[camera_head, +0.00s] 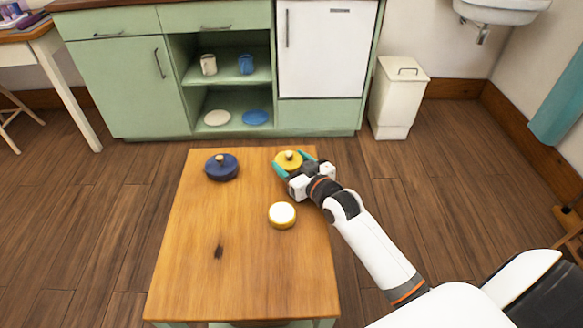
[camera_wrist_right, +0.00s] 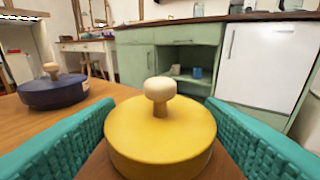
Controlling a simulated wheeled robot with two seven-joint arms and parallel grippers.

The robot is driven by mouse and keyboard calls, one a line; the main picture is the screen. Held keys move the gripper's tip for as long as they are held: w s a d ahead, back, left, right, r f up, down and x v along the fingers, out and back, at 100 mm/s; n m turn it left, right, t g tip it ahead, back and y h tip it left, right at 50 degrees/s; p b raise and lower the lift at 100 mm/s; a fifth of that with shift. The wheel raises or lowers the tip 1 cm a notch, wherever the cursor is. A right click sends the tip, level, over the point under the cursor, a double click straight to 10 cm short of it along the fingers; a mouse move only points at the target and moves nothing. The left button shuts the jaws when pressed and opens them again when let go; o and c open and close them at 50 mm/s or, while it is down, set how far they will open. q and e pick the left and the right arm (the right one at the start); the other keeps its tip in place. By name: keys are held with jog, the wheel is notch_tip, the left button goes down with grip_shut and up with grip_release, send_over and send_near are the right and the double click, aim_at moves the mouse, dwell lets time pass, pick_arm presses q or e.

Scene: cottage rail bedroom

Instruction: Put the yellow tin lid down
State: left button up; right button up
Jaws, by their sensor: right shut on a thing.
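The yellow tin lid (camera_head: 288,158) is a round yellow disc with a pale wooden knob, at the far right of the wooden table (camera_head: 240,250). In the right wrist view the lid (camera_wrist_right: 160,135) is level, knob up, between the teal fingers. My right gripper (camera_head: 291,163) is shut on its sides. I cannot tell whether its underside touches the table. A round yellow tin (camera_head: 282,215) with a pale top stands nearer me on the table. My left gripper is not in view.
A dark blue lidded tin (camera_head: 221,167) with a pale knob stands at the table's far left; it also shows in the wrist view (camera_wrist_right: 53,88). The table's middle and near left are clear. A green cabinet (camera_head: 120,85) and white bin (camera_head: 398,98) stand beyond.

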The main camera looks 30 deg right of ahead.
jog(key=shift+f, duration=0.45)
jog(key=shift+f, duration=0.15)
jog(key=o, duration=1)
jog(key=shift+c, duration=0.2)
